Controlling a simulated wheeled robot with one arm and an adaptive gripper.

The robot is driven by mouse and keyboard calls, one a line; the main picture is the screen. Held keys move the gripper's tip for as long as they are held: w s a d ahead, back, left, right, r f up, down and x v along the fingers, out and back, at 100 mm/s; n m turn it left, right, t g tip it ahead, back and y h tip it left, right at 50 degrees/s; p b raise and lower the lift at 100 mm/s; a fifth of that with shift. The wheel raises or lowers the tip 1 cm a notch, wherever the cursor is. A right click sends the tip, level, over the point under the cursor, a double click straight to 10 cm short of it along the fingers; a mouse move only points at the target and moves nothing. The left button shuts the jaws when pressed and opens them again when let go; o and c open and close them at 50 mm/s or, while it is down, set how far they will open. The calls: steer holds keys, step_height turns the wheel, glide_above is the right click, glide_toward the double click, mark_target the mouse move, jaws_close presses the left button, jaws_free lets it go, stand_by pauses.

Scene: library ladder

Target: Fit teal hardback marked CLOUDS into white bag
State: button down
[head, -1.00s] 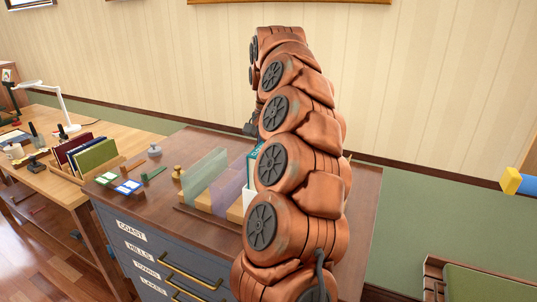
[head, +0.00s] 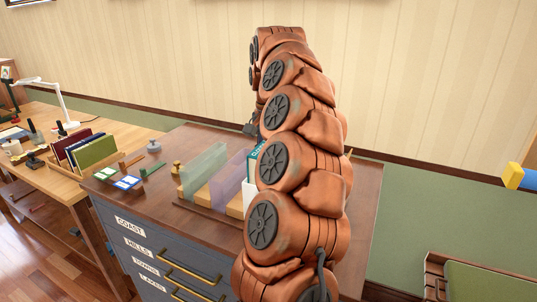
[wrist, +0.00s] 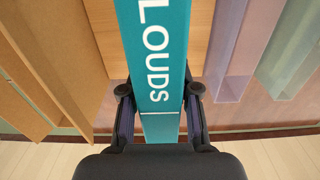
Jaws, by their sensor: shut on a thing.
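The teal hardback (wrist: 160,45) shows its spine in the wrist view, with the white letters LOUDS readable. My gripper (wrist: 160,98) is shut on it, one dark finger on each side. In the head view a strip of the teal hardback (head: 254,165) shows at the left edge of my arm. A white surface (head: 249,200), probably the white bag, shows just below it. My arm hides most of both, so I cannot tell whether the book is inside the bag.
A green translucent bag (head: 204,172) and a lilac one (head: 228,182) stand left of the book on the cabinet top (head: 165,195). A brown panel (wrist: 40,65) is beside the book in the wrist view. A brass weight (head: 177,169) and small items lie farther left.

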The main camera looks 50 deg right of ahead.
steer(key=shift+f+b, duration=0.3)
steer(key=shift+f, duration=0.1)
steer(key=c, duration=0.8)
jaws_free()
steer(key=shift+o, duration=0.2)
step_height(320, 180, up, 8)
steer(key=p, duration=0.7)
steer(key=shift+r, duration=0.1)
steer(key=shift+p, duration=0.65)
step_height(320, 180, up, 6)
steer(key=p, duration=0.6)
steer(key=shift+w+f, duration=0.1)
steer(key=shift+f, duration=0.15)
steer(key=w+a+f+n+b, duration=0.3)
steer(key=w+a+f+n, duration=0.1)
steer(key=w+a, duration=0.5)
steer(key=w+a+f+n+b, duration=0.3)
steer(key=w+a, duration=0.6)
steer(key=a, duration=0.5)
steer(key=shift+w+a+f+n, duration=0.2)
steer(key=shift+w+f+n, duration=0.25)
steer(key=shift+f, duration=0.25)
